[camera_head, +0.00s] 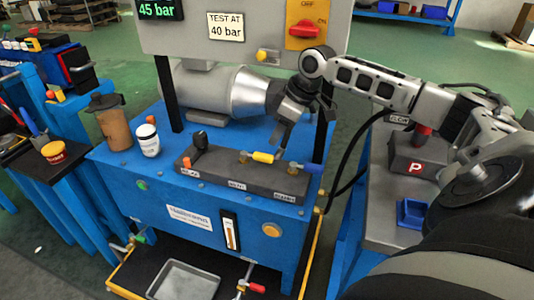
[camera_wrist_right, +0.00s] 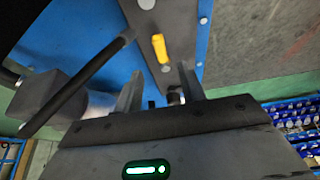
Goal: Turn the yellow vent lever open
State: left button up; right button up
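The yellow vent lever (camera_head: 263,157) sits on the dark valve block (camera_head: 225,176) on top of the blue bench, between a black knob and a blue lever, and lies roughly sideways. It also shows in the right wrist view as a yellow bar (camera_wrist_right: 160,48) beyond my fingers. My right gripper (camera_head: 282,133) hangs above and slightly right of the lever. In the right wrist view its two fingers (camera_wrist_right: 160,88) stand apart with nothing held between them. The lever is clear of both fingers. My left gripper is not in view.
A black knob (camera_head: 200,138) and a blue lever (camera_head: 304,167) flank the yellow one. A metal pump cylinder (camera_head: 215,92) lies behind the block. A gauge panel (camera_head: 240,42) stands above. A white jar (camera_head: 148,140) and brown bottle (camera_head: 112,122) stand at left.

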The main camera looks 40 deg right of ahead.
aim_at(265, 155)
jog(key=b+x, duration=0.1)
jog(key=x, duration=0.7)
jog(key=shift+w+f, duration=0.1)
jog(key=shift+f, duration=0.1)
grip_shut()
